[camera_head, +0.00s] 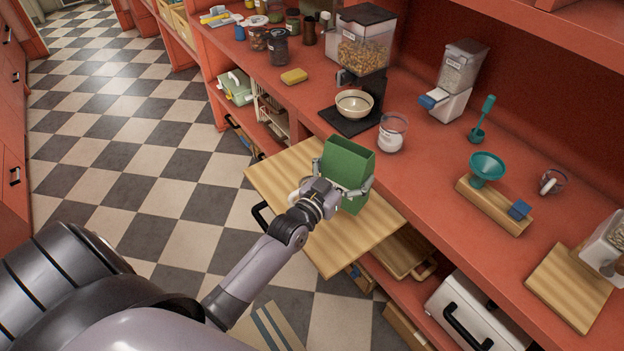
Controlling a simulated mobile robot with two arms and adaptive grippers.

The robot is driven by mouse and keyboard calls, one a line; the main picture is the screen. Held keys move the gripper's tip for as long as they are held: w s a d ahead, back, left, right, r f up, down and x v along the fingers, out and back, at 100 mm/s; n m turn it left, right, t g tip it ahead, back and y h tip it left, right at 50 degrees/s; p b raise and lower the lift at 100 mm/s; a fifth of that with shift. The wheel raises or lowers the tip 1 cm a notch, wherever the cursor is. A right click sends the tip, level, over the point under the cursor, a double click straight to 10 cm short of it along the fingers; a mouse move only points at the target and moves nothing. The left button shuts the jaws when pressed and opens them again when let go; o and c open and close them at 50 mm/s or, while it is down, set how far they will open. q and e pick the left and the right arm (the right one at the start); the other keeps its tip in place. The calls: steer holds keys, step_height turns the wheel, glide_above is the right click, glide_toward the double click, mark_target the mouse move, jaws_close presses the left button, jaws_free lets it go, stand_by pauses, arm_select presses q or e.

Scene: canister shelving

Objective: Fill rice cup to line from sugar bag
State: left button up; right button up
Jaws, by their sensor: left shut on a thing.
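A green open-topped bag (347,162) stands upright over the pull-out wooden board (275,173); I cannot tell whether it touches the board. My left gripper (345,174) is shut on the bag, with fingers at its sides. The bag's inside looks dark green, and I see no contents. A clear cup (392,133) with a pale mark or content stands on the red counter just beyond the bag, apart from it. A smaller clear cup (552,181) lies or stands farther right. I cannot tell which is the rice cup. My right gripper is not in view.
On the counter (420,170) stand a filled dispenser (362,45) over a bowl (354,103), a clear-and-white dispenser (455,80), a teal scoop (482,120), a teal funnel (487,168) on a wooden block, and a yellow sponge (293,76). A wooden board (568,290) lies right.

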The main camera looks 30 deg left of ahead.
arm_select(q)
step_height(320, 180, down, 4)
steer(key=b, duration=0.3)
steer(key=shift+d+n+b, duration=0.15)
steer(key=shift+n+b, duration=0.2)
steer(key=shift+n, duration=0.05)
steer(key=shift+f+n+b, duration=0.4)
steer(key=shift+f+b, duration=0.4)
steer(key=shift+b, duration=0.05)
steer(key=shift+r, duration=0.1)
